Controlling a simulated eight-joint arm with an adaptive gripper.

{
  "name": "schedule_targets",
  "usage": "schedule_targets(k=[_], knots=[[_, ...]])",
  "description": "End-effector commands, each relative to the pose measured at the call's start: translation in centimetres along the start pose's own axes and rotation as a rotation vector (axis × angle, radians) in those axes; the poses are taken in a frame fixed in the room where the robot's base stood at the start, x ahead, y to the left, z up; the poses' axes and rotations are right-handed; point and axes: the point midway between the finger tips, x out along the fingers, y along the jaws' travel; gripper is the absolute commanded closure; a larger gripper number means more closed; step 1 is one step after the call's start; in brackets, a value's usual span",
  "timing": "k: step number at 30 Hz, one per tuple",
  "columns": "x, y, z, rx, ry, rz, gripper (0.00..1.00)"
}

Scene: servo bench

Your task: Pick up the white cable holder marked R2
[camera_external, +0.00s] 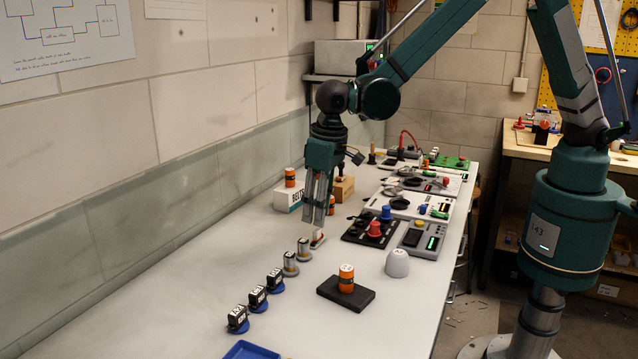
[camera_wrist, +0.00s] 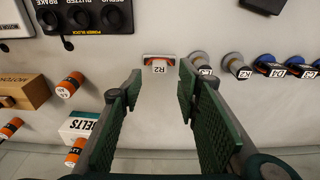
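The white cable holder marked R2 (camera_external: 318,238) sits on the bench just below my gripper. In the wrist view the holder (camera_wrist: 158,64) shows a white base, a white R2 label and orange-red parts. My gripper (camera_external: 314,219) points down. In the wrist view my gripper (camera_wrist: 160,80) is open, with the holder visible in the gap just beyond the fingertips. Nothing is held between the fingers. I cannot tell the exact height of the tips above the bench.
Grey-based holders (camera_external: 303,250) and blue-based holders (camera_external: 257,298) stand in a row nearer the camera. A black block (camera_external: 330,290) and white dome (camera_external: 397,263) lie to the right.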

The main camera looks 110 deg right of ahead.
Motion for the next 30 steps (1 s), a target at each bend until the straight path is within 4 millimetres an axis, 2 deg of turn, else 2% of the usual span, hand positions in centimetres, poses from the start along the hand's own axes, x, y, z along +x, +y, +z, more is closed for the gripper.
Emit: schedule_targets(k=[6, 20, 30], knots=[[1.6, 0.0, 0.0, 0.000, 0.000, 0.000, 0.67], [2.0, 0.0, 0.0, 0.000, 0.000, 0.000, 0.67], [5.0, 0.1, 0.1, 0.000, 0.000, 0.000, 0.67]])
